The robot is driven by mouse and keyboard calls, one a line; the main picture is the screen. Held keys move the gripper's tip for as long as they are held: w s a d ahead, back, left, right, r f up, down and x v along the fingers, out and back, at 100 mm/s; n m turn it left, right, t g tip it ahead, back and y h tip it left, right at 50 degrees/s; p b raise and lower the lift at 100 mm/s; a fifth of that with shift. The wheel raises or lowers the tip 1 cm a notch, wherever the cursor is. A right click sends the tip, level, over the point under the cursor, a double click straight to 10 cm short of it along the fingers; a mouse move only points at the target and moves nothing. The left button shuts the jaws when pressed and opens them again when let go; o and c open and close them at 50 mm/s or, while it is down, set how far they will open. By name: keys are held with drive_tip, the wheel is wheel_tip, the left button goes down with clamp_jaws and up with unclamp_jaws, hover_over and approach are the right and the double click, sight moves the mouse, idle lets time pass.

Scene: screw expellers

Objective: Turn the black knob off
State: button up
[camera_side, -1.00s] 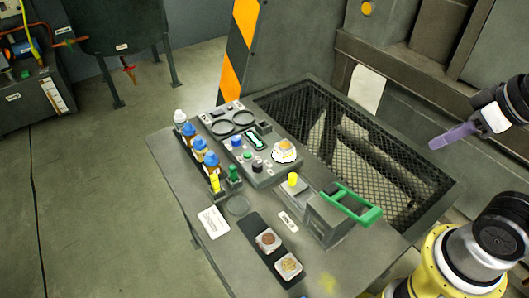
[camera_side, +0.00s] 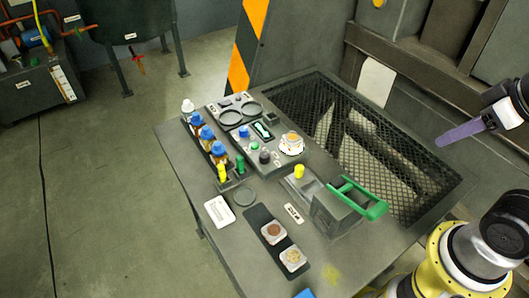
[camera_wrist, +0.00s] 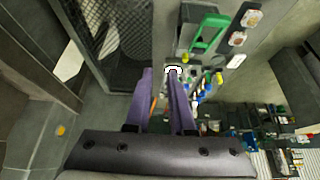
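The black knob (camera_side: 264,157) is a small dark round knob on the grey control panel (camera_side: 270,170) on the table, beside a small green button (camera_side: 255,146) and a white dial (camera_side: 291,144). In the side view my gripper (camera_side: 440,142) is at the right, well away from the panel, above the mesh; only one purple finger shows clearly there. In the wrist view the two purple fingers of my gripper (camera_wrist: 160,75) stand apart with an empty gap between them. The panel is small and partly hidden behind the fingertips there, and I cannot make out the knob.
A green handle (camera_side: 357,197) rises from a grey block between my gripper and the panel. A yellow button (camera_side: 299,171) is near it. Several blue-capped bottles (camera_side: 206,132) line the panel's left side.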

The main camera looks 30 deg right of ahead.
drive_tip(key=shift+o, duration=1.1)
drive_tip(key=shift+s+m, duration=0.1)
drive_tip(key=shift+m, duration=0.3)
drive_tip(key=o, duration=0.4)
drive_tip(key=r, duration=0.1)
drive_tip(key=w+r+m, duration=0.2)
drive_tip(key=r, duration=0.1)
drive_tip(key=w+r+m, duration=0.2)
drive_tip(key=w+r, duration=0.3)
drive_tip(key=w, duration=0.1)
drive_tip(key=m+g, duration=0.2)
drive_tip(key=g, duration=0.4)
hover_over(264, 154)
wheel_tip(264, 154, down, 22)
wheel_tip(264, 154, down, 13)
